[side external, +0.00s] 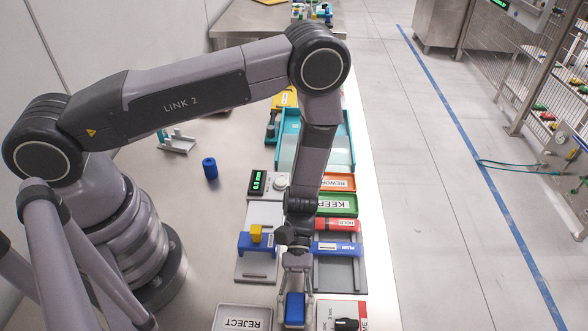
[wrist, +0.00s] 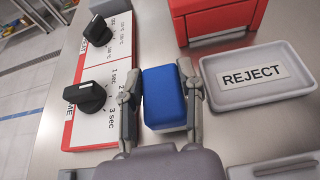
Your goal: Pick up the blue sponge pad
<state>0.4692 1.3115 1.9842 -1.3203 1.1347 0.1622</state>
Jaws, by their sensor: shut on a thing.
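The blue sponge pad (wrist: 164,97) is a small blue block with rounded edges. It sits between the two fingers of my gripper (wrist: 163,100) in the wrist view, with a finger against each side. In the side view the pad (side external: 295,308) shows at the bottom centre, between the fingertips of my gripper (side external: 295,297), which point down. My gripper is shut on the pad. The pad's underside is hidden, so I cannot tell whether it touches the table.
The REJECT tray (wrist: 258,76) lies close on the right in the wrist view. A red and white dial panel (wrist: 100,85) with black knobs stands close on the left. A red box (wrist: 222,18) is beyond. Blue-clamped fixtures (side external: 338,248) stand behind my gripper in the side view.

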